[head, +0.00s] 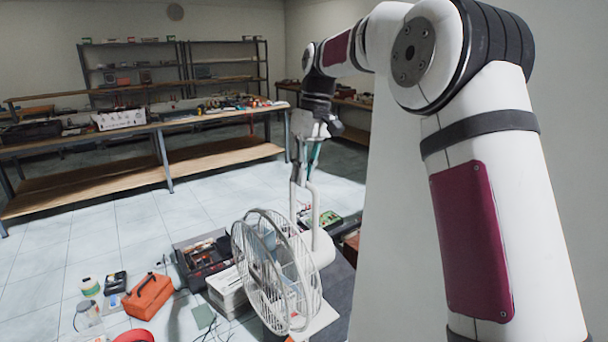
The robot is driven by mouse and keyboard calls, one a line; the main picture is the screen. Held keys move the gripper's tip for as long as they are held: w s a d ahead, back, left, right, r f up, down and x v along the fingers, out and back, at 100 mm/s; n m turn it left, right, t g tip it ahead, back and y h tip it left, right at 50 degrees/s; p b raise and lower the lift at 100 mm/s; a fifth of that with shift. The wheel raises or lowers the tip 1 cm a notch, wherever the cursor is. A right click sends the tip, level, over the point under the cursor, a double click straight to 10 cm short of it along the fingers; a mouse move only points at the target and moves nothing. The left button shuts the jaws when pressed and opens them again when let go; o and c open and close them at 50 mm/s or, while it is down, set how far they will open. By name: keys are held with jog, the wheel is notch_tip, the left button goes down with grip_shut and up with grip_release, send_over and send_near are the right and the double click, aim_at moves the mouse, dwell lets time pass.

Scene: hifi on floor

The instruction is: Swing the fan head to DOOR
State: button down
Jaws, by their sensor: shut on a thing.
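A fan with a round white wire-cage head (277,270) stands low in the middle of the head view. Its cage faces left and toward the camera, and its pale motor housing (322,248) is behind it on the right. A thin pale loop handle (316,215) rises from the housing. My gripper (301,180) points down from above and is shut at the top of this handle. The exact contact is small and hard to make out. No DOOR mark is readable in this view.
An orange toolbox (149,296), an open dark case (205,258), a white box (228,291) and small bottles crowd the floor left of the fan. A long workbench (130,132) stands behind. A pale wall or panel is close on the right. Open tiled floor lies between bench and clutter.

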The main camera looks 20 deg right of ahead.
jog(key=shift+n, duration=0.5)
jog(key=c, duration=1.6)
grip_release()
notch_tip(320, 180, up, 12)
jog(key=w+d, duration=0.1)
jog(key=d, duration=0.1)
jog(key=shift+f, duration=0.1)
